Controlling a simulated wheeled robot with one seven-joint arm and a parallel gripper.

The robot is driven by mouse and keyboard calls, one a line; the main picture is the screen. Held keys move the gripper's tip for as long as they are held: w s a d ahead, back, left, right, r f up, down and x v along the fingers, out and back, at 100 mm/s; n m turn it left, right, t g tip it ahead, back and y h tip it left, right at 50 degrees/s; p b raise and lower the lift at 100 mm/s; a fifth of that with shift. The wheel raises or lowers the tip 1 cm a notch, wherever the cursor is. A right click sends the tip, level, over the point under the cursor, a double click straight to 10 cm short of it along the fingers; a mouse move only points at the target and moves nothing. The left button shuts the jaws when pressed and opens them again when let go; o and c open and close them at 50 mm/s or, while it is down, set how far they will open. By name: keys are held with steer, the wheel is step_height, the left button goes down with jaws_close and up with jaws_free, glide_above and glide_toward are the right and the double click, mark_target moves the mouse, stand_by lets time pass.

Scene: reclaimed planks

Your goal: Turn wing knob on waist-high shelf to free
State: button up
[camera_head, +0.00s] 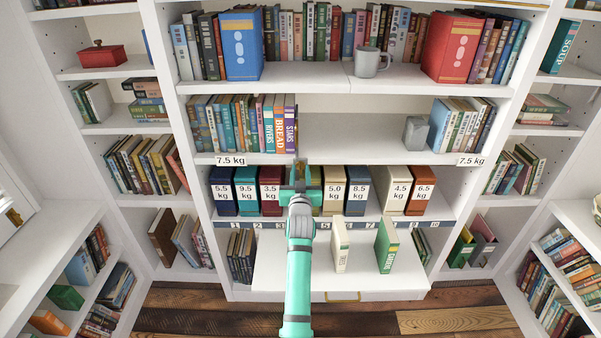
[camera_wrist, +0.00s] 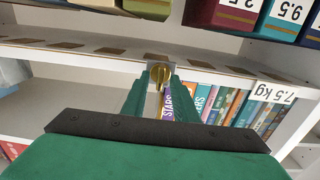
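A small brass wing knob (camera_wrist: 159,75) sits on a pale plate at the edge of the waist-high shelf (camera_head: 380,158). The wrist view shows the shelf upside down. My gripper (camera_head: 301,177) is at this shelf edge in the head view and hides most of the knob there. In the wrist view the two green fingers of my gripper (camera_wrist: 160,88) stand apart, one on each side of the knob. The knob shows between or just beyond the fingertips. I cannot tell whether the fingers touch it.
Books, including a STARS book (camera_head: 290,123), stand left of the knob on the shelf. Labelled binders such as the 3.5 one (camera_head: 271,190) stand below, beside my gripper. A white ledge (camera_head: 385,275) holds two upright books. The shelf's middle is bare.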

steer(key=shift+w, duration=0.25)
jaws_close()
steer(key=shift+m, duration=0.3)
steer(key=shift+d+f+m, duration=0.1)
steer(key=shift+f+m, duration=0.05)
steer(key=shift+m, duration=4.2)
steer(key=shift+d+f+m, duration=0.1)
steer(key=shift+f+m, duration=0.05)
steer(key=shift+m, duration=4.2)
